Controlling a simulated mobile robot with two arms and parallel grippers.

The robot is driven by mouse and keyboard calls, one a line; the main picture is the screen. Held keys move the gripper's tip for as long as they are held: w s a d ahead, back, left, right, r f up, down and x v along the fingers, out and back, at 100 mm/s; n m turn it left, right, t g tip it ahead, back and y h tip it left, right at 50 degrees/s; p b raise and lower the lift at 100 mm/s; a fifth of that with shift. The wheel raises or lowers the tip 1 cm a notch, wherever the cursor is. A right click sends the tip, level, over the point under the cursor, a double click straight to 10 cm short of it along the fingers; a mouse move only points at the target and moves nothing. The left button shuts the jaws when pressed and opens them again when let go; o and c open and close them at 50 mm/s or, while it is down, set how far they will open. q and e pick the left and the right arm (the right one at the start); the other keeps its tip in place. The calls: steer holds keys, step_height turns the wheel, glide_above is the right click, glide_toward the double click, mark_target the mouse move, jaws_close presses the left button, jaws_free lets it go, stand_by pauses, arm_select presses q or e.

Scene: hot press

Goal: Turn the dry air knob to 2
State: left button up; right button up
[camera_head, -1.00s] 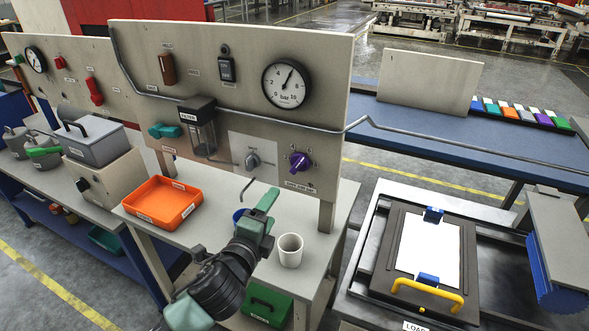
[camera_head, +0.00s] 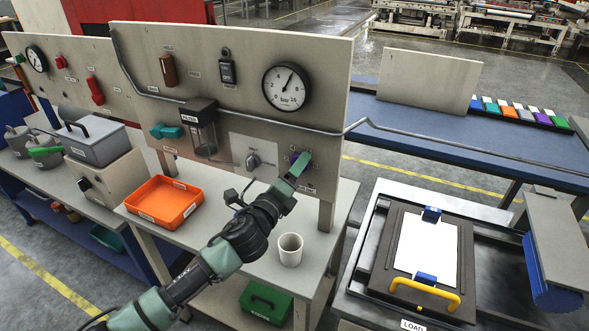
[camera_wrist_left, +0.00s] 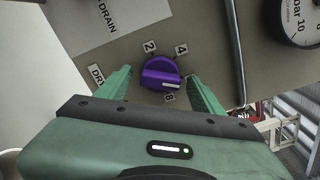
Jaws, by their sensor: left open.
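The purple dry air knob (camera_wrist_left: 160,74) is on the upright panel. In the wrist view its white mark points right, away from the label 2 (camera_wrist_left: 150,46). The label 4 (camera_wrist_left: 181,48) and the label 8 (camera_wrist_left: 169,97) also show by it. My left gripper (camera_head: 298,166) is at the knob, which it partly covers in the head view. Its green fingers are open, one on each side of the knob, with gaps showing. The label at the left is partly hidden by a finger. My right gripper is out of view.
A pipe (camera_head: 250,126) runs across above, with a gauge (camera_head: 286,87) higher up. A white cup (camera_head: 290,250) and an orange tray (camera_head: 163,202) stand on the bench below.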

arm_select(q)
steer(key=c, duration=1.4)
steer(key=shift+o, duration=0.2)
steer(key=shift+n, duration=0.4)
steer(key=n+p, duration=0.3)
steer(key=n, duration=2)
steer(key=shift+f, duration=0.1)
